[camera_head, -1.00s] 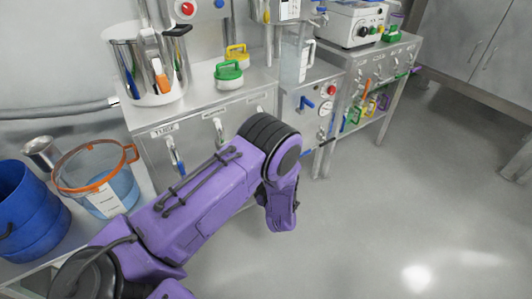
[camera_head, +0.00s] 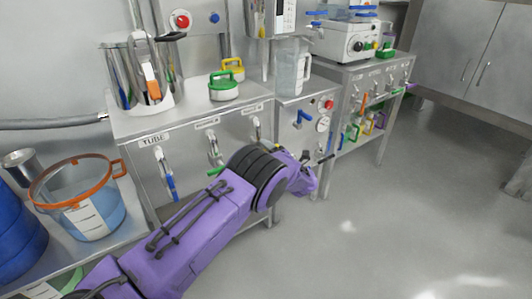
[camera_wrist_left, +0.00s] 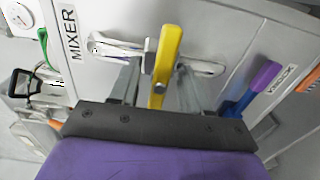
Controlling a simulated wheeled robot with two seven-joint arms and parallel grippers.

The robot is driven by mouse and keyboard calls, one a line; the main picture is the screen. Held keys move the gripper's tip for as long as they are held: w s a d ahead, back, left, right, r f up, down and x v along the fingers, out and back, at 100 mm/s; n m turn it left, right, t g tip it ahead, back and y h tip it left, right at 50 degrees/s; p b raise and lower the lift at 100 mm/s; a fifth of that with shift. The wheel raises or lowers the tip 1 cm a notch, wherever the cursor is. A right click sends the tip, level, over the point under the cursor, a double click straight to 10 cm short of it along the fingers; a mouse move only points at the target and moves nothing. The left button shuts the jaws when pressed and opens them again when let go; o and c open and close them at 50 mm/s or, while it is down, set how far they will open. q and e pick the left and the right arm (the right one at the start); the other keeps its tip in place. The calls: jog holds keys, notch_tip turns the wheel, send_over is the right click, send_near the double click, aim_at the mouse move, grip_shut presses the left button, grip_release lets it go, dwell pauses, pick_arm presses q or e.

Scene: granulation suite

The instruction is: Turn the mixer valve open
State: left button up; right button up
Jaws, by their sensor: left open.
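The mixer valve shows in the wrist view beside a MIXER label (camera_wrist_left: 73,34). It has a yellow lever (camera_wrist_left: 168,50) on a silver pipe body (camera_wrist_left: 115,47) against a grey panel. My left gripper (camera_wrist_left: 158,84) is open, with one finger on each side of the yellow lever. I cannot tell whether either finger touches it. In the head view my purple left arm (camera_head: 200,225) reaches to the front of the steel cabinet, and its bulk hides the fingertips and most of this valve. My right gripper is not in view.
Other valves sit close by: a TUBE valve with a blue handle (camera_head: 168,180) and a blue-purple lever (camera_wrist_left: 250,85). A gauge (camera_head: 323,124) is on the panel to the right. A clear bucket (camera_head: 90,215) stands at left. The floor at right is clear.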

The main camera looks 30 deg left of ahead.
pick_arm(q)
grip_shut()
